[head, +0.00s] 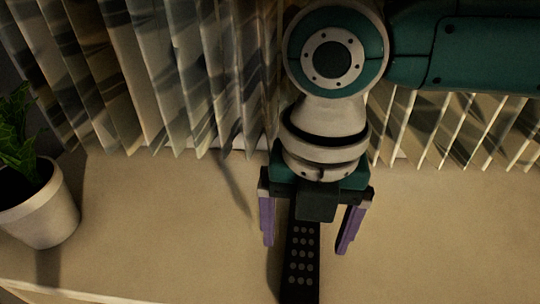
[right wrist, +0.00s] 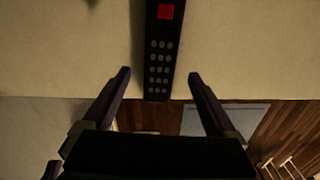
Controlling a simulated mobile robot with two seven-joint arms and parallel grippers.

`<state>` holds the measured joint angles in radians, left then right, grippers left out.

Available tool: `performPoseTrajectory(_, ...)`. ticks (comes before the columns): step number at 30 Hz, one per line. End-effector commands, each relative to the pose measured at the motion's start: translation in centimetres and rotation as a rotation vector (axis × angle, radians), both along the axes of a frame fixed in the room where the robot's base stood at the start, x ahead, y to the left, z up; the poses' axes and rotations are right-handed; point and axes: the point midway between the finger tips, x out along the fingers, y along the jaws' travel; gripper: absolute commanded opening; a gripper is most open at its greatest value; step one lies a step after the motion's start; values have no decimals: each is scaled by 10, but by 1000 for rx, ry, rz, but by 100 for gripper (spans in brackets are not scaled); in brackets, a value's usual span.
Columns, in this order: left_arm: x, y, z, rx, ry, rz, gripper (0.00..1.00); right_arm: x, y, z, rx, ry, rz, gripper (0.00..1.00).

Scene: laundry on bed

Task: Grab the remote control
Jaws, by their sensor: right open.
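The remote control (head: 301,265) is a long black bar with rows of grey buttons, lying on a beige ledge (head: 160,220). In the right wrist view the remote (right wrist: 160,50) also shows a red button, and its lower end is close to the ledge's edge. My right gripper (head: 306,246) is open, with its two purple fingers on either side of the remote, apart from it. In the right wrist view its fingertips (right wrist: 158,76) flank the buttoned end with a gap on both sides. The gripper body hides part of the remote in the head view. My left gripper is not in view.
A white pot with a green plant (head: 40,206) stands at the left of the ledge. Vertical blind slats (head: 150,80) hang along the back, close behind my right arm. The ledge between pot and remote is clear. A wooden floor (right wrist: 275,120) shows beyond the ledge's edge.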

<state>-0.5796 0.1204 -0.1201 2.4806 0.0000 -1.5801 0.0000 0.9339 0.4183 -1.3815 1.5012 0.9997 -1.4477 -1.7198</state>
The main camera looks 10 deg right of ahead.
Motion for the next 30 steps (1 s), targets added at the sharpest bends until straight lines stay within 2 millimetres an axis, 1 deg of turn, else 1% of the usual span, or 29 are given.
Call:
performPoseTrajectory(1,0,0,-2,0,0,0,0,0,-1,-10,-1,3,-2,92)
performPoseTrajectory(3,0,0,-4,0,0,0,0,0,-1,-21,-1,3,-1,92)
performPoseTrajectory(6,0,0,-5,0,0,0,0,0,0,-30,-1,1,0,92)
performPoseTrajectory(14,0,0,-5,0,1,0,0,1,-1,-32,0,0,0,92)
performPoseTrajectory(30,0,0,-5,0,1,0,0,1,-1,-31,0,0,0,32)
